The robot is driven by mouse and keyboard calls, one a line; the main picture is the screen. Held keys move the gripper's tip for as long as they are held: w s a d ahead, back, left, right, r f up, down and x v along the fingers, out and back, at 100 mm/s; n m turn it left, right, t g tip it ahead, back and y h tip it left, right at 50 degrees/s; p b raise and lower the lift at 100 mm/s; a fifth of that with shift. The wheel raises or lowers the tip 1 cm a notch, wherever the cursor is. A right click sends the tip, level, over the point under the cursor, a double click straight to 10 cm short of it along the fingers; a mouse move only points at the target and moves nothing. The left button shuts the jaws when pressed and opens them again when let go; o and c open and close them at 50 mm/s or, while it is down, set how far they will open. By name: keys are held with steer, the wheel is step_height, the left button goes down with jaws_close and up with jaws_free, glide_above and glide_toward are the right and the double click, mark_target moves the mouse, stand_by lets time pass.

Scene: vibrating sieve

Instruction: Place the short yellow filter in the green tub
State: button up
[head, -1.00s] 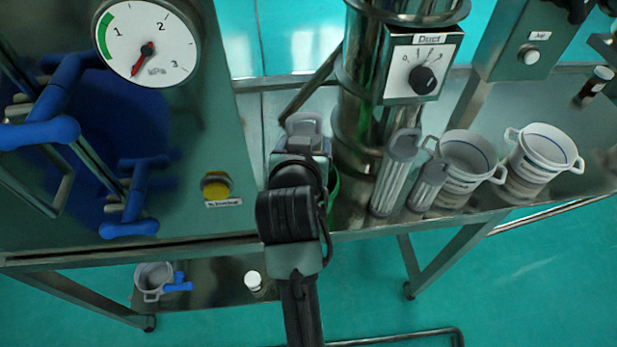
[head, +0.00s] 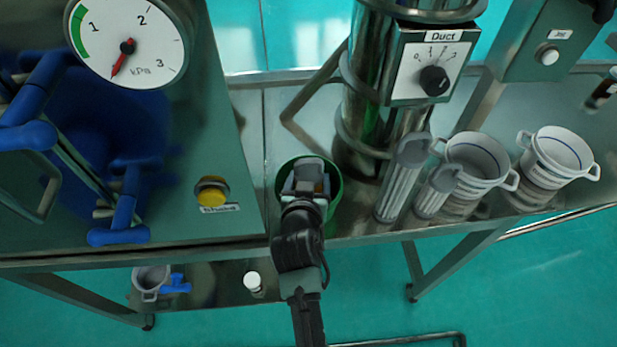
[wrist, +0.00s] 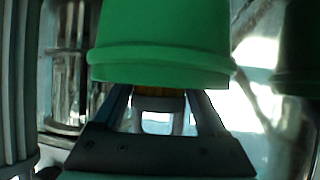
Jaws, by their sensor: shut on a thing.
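The green tub (head: 338,196) stands on the bench left of the steel duct, its rim showing around my gripper. In the wrist view its green wall (wrist: 165,35) fills the top middle, with its rim toward my fingers. My gripper (head: 308,180) is at the tub's mouth, shut on the short yellow filter. Only a narrow orange-yellow strip of the filter (wrist: 160,91) shows between the fingers, at the tub's rim. The rest of it is hidden behind the tub wall, so its depth and whether it touches the bottom cannot be told.
Two ribbed grey filters (head: 403,178) stand right of the duct (head: 370,110). White pots (head: 478,160) stand farther right. A panel with a gauge (head: 128,47), blue handles and a yellow button (head: 211,191) is at left. A grey pot (head: 150,280) is on the lower shelf.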

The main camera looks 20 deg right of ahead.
steer(key=shift+f, duration=0.15)
steer(key=o, duration=1.4)
steer(key=b+v, duration=0.2)
steer(key=v, duration=1)
